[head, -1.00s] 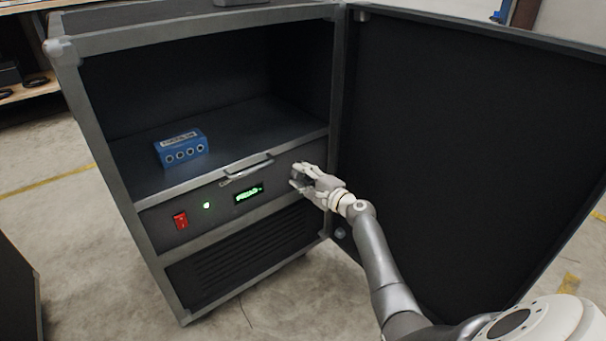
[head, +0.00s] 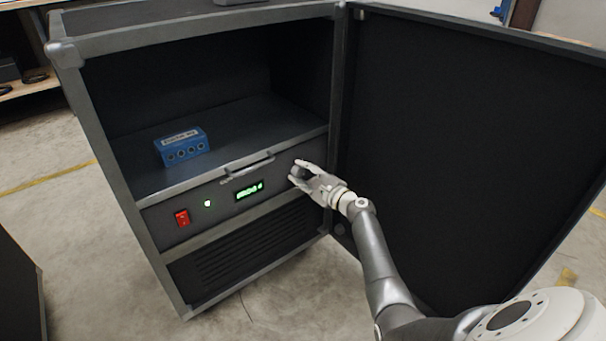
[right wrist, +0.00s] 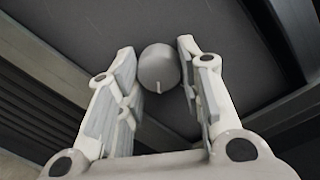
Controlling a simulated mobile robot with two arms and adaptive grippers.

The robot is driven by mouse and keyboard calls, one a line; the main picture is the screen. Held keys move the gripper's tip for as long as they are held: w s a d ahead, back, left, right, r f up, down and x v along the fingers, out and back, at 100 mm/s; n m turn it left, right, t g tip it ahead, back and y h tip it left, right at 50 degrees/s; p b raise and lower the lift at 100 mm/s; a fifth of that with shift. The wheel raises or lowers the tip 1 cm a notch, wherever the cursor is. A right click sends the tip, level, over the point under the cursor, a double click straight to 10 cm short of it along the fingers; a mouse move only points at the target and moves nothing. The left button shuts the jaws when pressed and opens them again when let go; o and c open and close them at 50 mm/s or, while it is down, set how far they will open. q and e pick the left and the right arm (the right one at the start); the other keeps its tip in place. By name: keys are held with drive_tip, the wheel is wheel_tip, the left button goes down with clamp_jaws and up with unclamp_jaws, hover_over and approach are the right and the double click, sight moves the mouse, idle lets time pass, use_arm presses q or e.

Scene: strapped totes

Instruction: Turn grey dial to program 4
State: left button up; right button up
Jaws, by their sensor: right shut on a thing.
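The grey dial (right wrist: 158,68) is a round knob on the dark front panel (head: 222,199) of the cabinet. In the right wrist view its short white pointer mark faces the bottom of the picture. My right gripper (head: 295,172) is shut on the dial, with one finger on either side of it, as the right wrist view (right wrist: 157,52) also shows. In the head view the fingers largely cover the dial. The green display (head: 249,190) left of the dial is lit, but its text is too blurred to read surely. My left gripper is out of view.
A blue box (head: 182,147) sits on the shelf above. The open cabinet door (head: 450,150) stands to the right, behind my right arm.

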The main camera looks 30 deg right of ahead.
drive_tip(key=shift+f, duration=0.1)
drive_tip(key=o, duration=1)
drive_tip(key=shift+o, duration=0.2)
drive_tip(key=s+d, duration=0.1)
drive_tip(key=s, duration=1.1)
drive_tip(key=shift+d+r, duration=0.25)
drive_tip(key=shift+r, duration=0.05)
